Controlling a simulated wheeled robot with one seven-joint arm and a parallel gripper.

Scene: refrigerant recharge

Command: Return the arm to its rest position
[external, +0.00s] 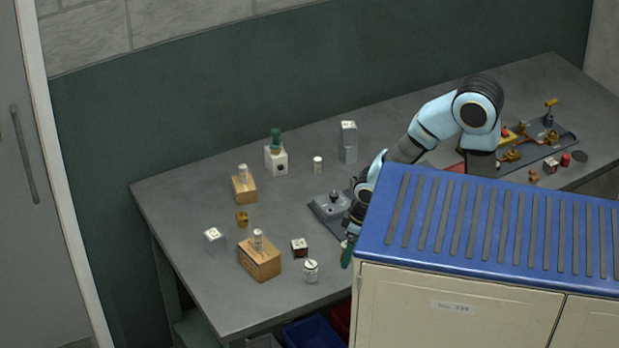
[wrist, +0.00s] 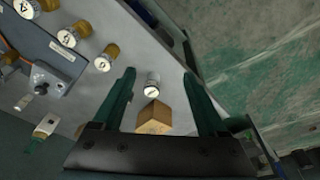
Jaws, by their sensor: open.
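My arm (external: 437,121) reaches over the grey workbench (external: 200,290) in the external view, bent at the elbow. My gripper (external: 347,253) hangs near the bench's front edge, partly hidden by the blue-topped cabinet. In the wrist view my gripper (wrist: 159,72) has its two green fingers spread wide with nothing held. A wooden block (wrist: 154,118) and a white-topped cylinder (wrist: 152,85) show in the gap between the fingers, beyond them. I cannot tell how far away they are.
The blue-topped cabinet (external: 480,215) stands in front of the bench at right. Wooden blocks with vials (external: 260,260), a white box with a green top (external: 276,160) and a grey device (external: 325,207) stand on the bench. A tray with brass fittings (external: 545,135) lies far right.

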